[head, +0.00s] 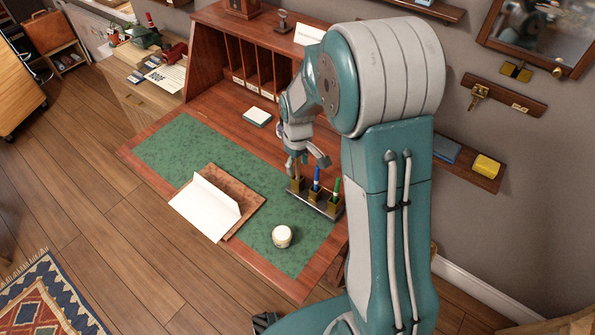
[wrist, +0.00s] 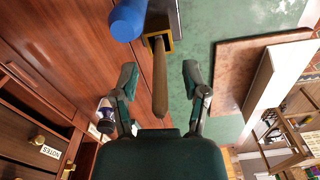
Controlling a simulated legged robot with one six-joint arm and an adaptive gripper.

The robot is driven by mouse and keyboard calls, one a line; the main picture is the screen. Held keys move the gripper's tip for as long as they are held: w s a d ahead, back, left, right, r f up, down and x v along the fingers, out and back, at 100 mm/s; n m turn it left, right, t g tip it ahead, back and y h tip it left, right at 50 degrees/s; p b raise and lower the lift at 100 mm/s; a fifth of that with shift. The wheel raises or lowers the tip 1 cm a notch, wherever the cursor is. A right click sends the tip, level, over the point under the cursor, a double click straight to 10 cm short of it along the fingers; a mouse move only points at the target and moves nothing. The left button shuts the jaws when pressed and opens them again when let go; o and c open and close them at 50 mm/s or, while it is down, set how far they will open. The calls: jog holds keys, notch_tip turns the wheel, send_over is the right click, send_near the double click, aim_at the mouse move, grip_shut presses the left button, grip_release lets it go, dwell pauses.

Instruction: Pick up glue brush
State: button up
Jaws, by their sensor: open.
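The glue brush, seen as a wooden handle (wrist: 159,88), stands in a square brass cup of the pen holder (wrist: 157,30). Its lower end is hidden in the cup. My gripper (wrist: 161,76) is open, with one finger on each side of the handle and a visible gap on both sides. In the head view my gripper (head: 307,161) is over the left cup of the pen holder (head: 325,208). The brush is mostly hidden there by the fingers.
A blue marker (head: 316,180) and a green marker (head: 336,190) stand in the neighbouring cups. A white jar (head: 281,237) and an open folder with paper (head: 205,207) lie on the green desk mat (head: 180,150).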

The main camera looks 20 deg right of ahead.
grip_shut()
notch_tip(320, 180, up, 10)
jog(key=shift+r, duration=0.1)
dwell(0.5)
